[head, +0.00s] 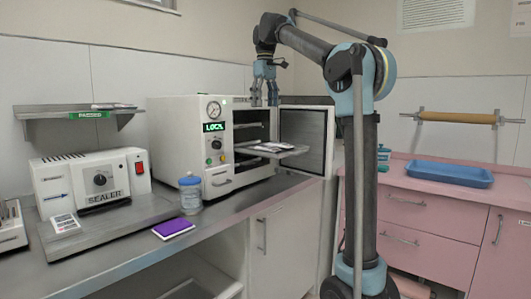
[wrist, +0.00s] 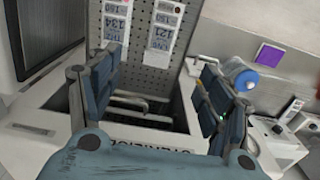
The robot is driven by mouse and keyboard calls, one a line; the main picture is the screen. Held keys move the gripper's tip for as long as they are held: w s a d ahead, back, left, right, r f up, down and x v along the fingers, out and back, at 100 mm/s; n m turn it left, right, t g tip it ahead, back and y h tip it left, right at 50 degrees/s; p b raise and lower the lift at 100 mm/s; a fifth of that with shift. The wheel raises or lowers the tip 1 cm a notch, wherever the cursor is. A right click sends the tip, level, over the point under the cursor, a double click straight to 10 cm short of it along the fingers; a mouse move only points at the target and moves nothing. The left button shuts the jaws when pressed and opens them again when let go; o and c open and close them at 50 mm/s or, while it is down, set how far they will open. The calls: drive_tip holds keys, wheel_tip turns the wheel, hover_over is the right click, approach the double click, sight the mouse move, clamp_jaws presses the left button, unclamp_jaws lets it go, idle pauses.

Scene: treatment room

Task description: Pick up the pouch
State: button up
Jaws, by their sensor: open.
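Two flat, pale pouches with printed numbers lie side by side on a perforated metal tray in the wrist view: a left pouch (wrist: 115,22) and a right pouch (wrist: 163,32). Their upper ends are cut off by the picture edge. In the head view, flat pouches (head: 268,146) lie on the tray (head: 292,152) pulled out of the open sterilizer. I cannot tell which one the task means. My gripper (head: 264,102) is open and empty above the tray, pointing down. Its fingers also show in the wrist view (wrist: 153,65), on either side of the pouches and apart from them.
The sterilizer (head: 180,125) stands with its door (head: 303,135) open to the right of the tray. A blue-capped jar (head: 190,196) and a purple packet (head: 173,228) sit on the counter near the sealer (head: 95,182). A blue tray (head: 450,174) lies on the pink cabinet.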

hover_over(264, 146)
drive_tip(key=f, duration=1.1)
drive_tip(key=shift+w+d+f, duration=0.2)
drive_tip(key=shift+w+f, duration=0.1)
drive_tip(key=shift+a+f, duration=0.15)
drive_tip(key=shift+f, duration=1.2)
drive_tip(key=shift+a+f, duration=0.1)
drive_tip(key=shift+f, duration=1.2)
drive_tip(key=c, duration=1)
